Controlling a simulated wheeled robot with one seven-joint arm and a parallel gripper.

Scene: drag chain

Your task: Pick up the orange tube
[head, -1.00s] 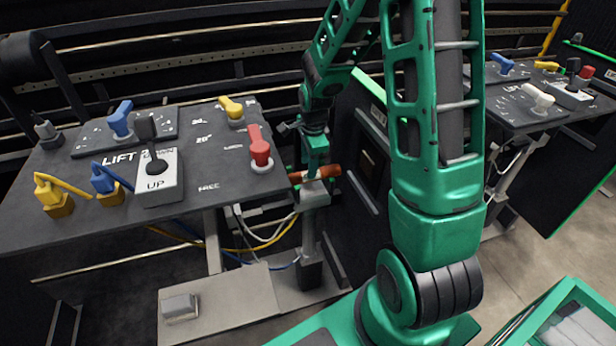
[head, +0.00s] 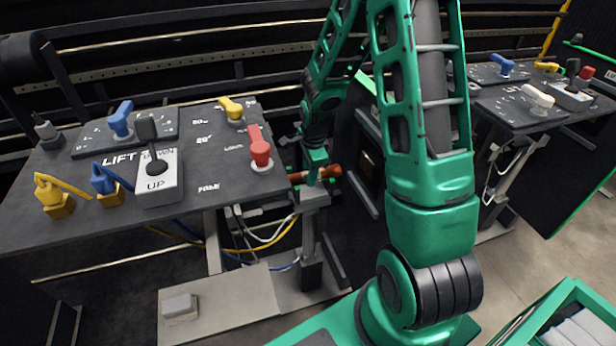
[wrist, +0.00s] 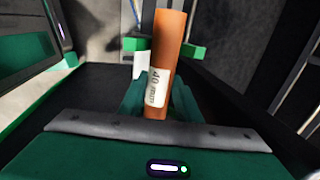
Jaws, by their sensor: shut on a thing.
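The orange-brown tube (head: 333,171) lies roughly level at the top of a grey post (head: 314,198), just right of the left control console. My gripper (head: 315,172) is down over the tube from above and hides its middle. In the wrist view the tube (wrist: 168,40) carries a white "40 mm" label (wrist: 157,88) and runs up from between my green fingers (wrist: 160,98). My gripper is shut on it. I cannot tell whether the tube still touches the post.
The left console (head: 215,150) with levers stands close to my gripper, its red lever (head: 260,150) nearest. Cables (head: 265,240) hang below it. A dark panel (head: 350,200) is just right of the post. Another console (head: 510,110) stands at right. A green bin (head: 575,315) is at front right.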

